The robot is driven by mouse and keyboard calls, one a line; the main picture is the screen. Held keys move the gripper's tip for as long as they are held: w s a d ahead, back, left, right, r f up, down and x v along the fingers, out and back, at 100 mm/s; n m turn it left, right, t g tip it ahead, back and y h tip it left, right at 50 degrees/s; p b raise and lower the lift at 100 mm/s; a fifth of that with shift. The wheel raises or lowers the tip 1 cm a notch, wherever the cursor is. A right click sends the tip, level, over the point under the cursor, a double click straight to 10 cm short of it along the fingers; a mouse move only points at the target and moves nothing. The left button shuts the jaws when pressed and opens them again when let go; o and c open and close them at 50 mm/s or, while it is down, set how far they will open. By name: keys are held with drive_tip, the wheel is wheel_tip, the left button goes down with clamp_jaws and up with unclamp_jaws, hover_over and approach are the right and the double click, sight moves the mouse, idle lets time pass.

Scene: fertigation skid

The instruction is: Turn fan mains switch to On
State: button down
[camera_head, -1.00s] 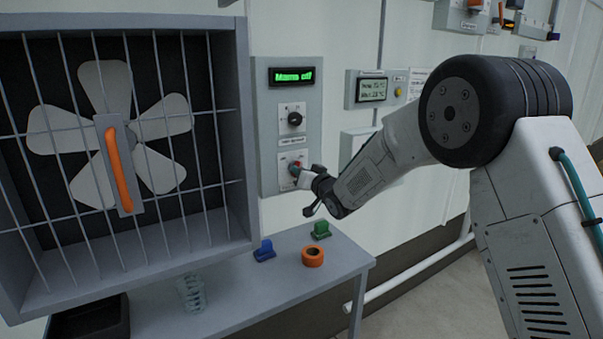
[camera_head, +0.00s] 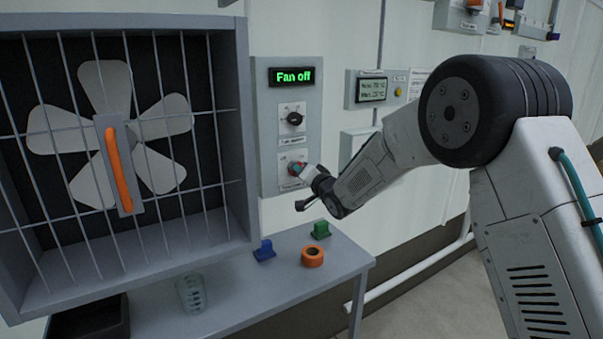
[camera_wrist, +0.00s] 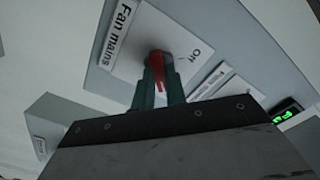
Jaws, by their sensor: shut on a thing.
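The fan mains switch is a red rotary handle (camera_wrist: 160,66) on a white plate (camera_wrist: 138,40) labelled "Fan mains" in the wrist view; "Off" is readable beside it. In the head view the switch plate (camera_head: 284,158) is the lower one on the grey control panel (camera_head: 270,140). My gripper (camera_wrist: 160,85) is shut on the red handle, with its teal fingers on both sides. My gripper (camera_head: 300,172) hides most of the handle in the head view. The green display (camera_head: 291,76) at the panel's top reads "Fan off".
A black knob (camera_head: 294,118) sits above the mains switch. A caged fan (camera_head: 110,130) stands at left. Below, a grey table (camera_head: 235,298) bears a blue block (camera_head: 264,250), a green block (camera_head: 321,229), an orange ring (camera_head: 313,257) and a clear cup (camera_head: 190,292).

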drive_tip(key=c, duration=1.4)
unclamp_jaws()
drive_tip(key=shift+c, duration=0.2)
drive_tip(key=v, duration=0.7)
drive_tip(key=shift+s+d, duration=0.25)
